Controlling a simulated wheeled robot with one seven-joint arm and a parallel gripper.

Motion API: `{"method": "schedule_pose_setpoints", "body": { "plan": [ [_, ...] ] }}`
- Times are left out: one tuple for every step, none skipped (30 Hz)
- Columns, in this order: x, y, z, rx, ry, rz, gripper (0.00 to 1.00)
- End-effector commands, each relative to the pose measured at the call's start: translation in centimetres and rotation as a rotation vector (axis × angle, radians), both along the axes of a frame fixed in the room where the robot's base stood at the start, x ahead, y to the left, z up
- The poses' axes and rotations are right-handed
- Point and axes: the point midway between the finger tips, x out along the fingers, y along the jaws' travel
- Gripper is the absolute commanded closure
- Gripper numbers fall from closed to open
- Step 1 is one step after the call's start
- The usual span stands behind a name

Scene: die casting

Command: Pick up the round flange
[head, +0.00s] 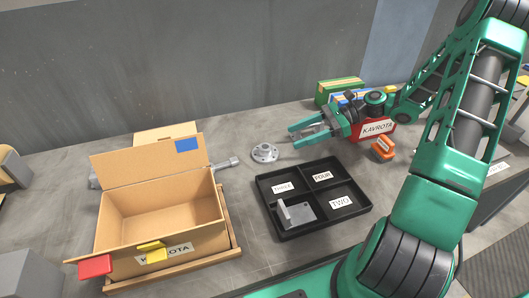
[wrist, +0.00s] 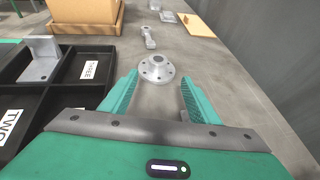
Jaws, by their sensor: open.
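The round flange (head: 265,153) is a grey metal disc with a raised hub and bolt holes. It lies flat on the grey bench behind the black tray. In the wrist view the flange (wrist: 156,70) sits just beyond my fingertips, roughly centred between them. My gripper (head: 290,135) is open and empty, with its green fingers pointing left toward the flange. In the wrist view my gripper's two fingers (wrist: 158,85) stand apart on either side, with a gap to the flange.
A black divided tray (head: 262,190) with number labels holds a grey angled bracket (head: 296,213). An open cardboard box (head: 160,200) stands left. A metal rod part (head: 227,163) lies beside the box. An orange object (head: 383,149) and stacked coloured boxes (head: 340,86) are at right.

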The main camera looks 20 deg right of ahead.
Motion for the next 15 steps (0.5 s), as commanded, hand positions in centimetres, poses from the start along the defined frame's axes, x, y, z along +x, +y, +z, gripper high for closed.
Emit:
{"method": "schedule_pose_setpoints", "body": {
  "plan": [
    [0.1,0.7,-0.2,0.003,0.001,0.002,0.44],
    [0.2,1.2,-0.4,0.004,0.002,0.002,0.44],
    [0.2,1.8,-0.6,0.002,0.003,0.004,0.44],
    [0.3,2.2,-0.8,0.0,0.002,0.003,0.44],
    [0.4,2.6,-1.0,0.0,0.001,0.003,0.44],
    [0.5,3.0,-1.2,0.0,0.001,0.003,0.44],
    [0.6,3.4,-1.3,0.0,0.001,0.003,0.44],
    [0.6,3.7,-1.4,0.0,0.001,0.003,0.44],
    [0.7,4.0,-1.6,-0.001,0.002,0.002,0.44],
    [0.7,4.2,-1.7,-0.001,0.002,0.001,0.44],
    [0.7,4.3,-1.7,-0.002,0.001,0.002,0.44],
    [0.8,4.4,-1.8,-0.002,0.001,0.001,0.44],
    [0.8,4.6,-1.8,-0.002,0.001,0.001,0.44],
    [0.8,4.7,-1.9,-0.002,0.0,0.001,0.44],
    [0.8,5.1,-1.9,-0.002,0.0,0.002,0.44]
  ]
}}
